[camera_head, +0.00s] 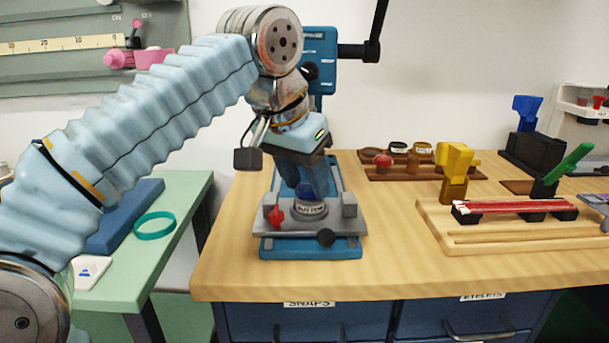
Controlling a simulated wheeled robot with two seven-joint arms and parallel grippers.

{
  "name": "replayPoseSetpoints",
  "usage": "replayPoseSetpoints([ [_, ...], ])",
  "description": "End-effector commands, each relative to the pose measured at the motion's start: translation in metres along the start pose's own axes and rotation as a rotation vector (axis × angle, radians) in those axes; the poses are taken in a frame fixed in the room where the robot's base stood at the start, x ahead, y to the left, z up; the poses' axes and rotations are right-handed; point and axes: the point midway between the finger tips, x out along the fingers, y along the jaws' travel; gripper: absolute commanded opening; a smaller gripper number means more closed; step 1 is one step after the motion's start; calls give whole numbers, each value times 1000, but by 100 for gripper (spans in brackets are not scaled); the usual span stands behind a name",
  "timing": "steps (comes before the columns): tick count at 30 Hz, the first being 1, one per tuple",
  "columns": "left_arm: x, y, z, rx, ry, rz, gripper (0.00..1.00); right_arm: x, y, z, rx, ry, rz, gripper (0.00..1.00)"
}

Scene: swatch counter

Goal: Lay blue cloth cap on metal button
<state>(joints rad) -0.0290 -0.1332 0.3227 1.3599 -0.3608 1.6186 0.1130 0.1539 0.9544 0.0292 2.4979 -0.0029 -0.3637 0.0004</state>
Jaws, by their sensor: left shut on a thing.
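My left gripper (305,186) points down over the blue press on the wooden counter, its fingers shut. A small dark blue piece, the blue cloth cap (306,190), shows between the fingertips. It is just above the round labelled die (310,208) on the press's grey plate. The fingers partly cover the cap, and I cannot tell whether it touches anything below. I cannot make out the metal button; the cap and fingers hide the die's top. My right gripper is not in view.
The press head and lever stand behind my arm. A wooden board (435,222) with yellow and green tools is at right. Counter between is clear.

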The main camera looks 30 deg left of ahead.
Motion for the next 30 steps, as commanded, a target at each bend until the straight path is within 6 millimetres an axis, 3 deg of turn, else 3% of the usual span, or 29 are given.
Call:
replayPoseSetpoints([
  [6, 3, 0, 1, 0, 0, 0, 35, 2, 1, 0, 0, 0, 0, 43],
  [7, 3, 0, 1, 0, 0, 0, 49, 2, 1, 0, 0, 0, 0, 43],
  [12, 2, 0, 1, 0, 0, 0, 75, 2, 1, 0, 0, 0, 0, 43],
  [23, -3, 0, 0, 0, 1, 0, 76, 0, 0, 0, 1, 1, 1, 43],
  [26, -18, 0, -1, 0, 3, 0, 76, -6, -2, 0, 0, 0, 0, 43],
  [30, -52, 0, -2, 1, 4, 1, 76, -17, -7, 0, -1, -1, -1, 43],
])
